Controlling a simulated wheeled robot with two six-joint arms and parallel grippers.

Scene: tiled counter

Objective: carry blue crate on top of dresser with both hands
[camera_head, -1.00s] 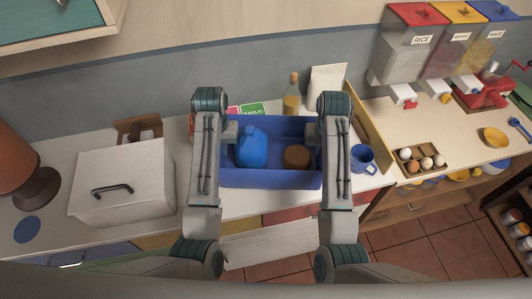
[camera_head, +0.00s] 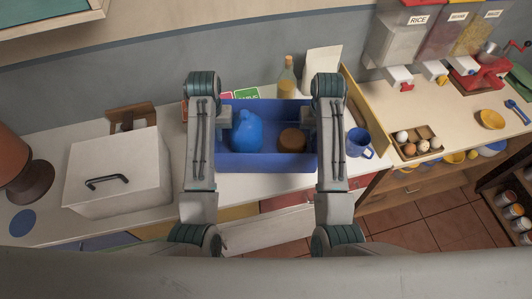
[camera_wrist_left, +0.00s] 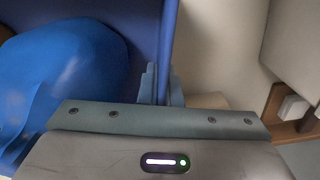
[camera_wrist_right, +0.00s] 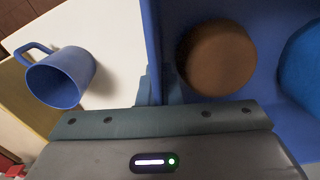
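The blue crate (camera_head: 266,163) is in the middle of the head view, with a blue jug (camera_head: 247,132) and a brown round item (camera_head: 292,140) inside. It appears level, at the white-topped dresser (camera_head: 240,187) with coloured drawer fronts; I cannot tell whether it touches the top. My left gripper (camera_head: 225,116) is shut on the crate's left wall, which runs between its fingers in the left wrist view (camera_wrist_left: 160,85). My right gripper (camera_head: 308,115) is shut on the right wall, also seen in the right wrist view (camera_wrist_right: 155,88).
A white lidded box (camera_head: 112,172) stands left of the crate. A blue mug (camera_head: 358,143) is close on the right, beside a wooden panel (camera_head: 366,110). A bottle (camera_head: 286,80) stands behind. An egg tray (camera_head: 416,141) and dispensers (camera_head: 398,45) are further right.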

